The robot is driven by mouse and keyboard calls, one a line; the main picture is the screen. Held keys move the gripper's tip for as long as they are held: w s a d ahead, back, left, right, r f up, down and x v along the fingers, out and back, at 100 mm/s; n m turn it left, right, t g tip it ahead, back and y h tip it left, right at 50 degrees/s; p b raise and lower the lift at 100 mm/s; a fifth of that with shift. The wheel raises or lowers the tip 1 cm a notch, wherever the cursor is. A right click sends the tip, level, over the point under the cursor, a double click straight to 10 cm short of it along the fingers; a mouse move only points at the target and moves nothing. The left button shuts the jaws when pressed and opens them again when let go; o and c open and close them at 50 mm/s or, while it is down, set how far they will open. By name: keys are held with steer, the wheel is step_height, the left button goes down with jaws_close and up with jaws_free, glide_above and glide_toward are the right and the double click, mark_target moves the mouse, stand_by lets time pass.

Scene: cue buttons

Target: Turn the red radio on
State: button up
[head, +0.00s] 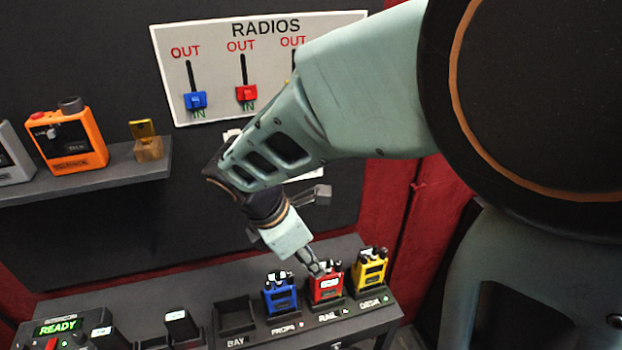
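The red radio (326,285) stands upright in a dock on the dark bench, between a blue radio (281,294) and a yellow radio (370,271). The label in front of it reads RAIL. A small pale patch shows near its top. My gripper (316,270) points down at the top of the red radio, with its fingertips at or very close to the knobs there. I cannot tell whether they touch. The fingers look close together, but whether they are fully shut is not clear. The fingertips partly cover the radio's top.
A RADIOS board (217,60) on the wall has blue and red sliders at IN; my arm hides its right part. An orange device (68,140) sits on a shelf at left. An empty bay (236,314) and a READY panel (58,327) are on the bench.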

steer(key=shift+b+x, duration=1.15)
steer(key=shift+x, duration=0.8)
steer(key=shift+c, duration=0.2)
jaws_close()
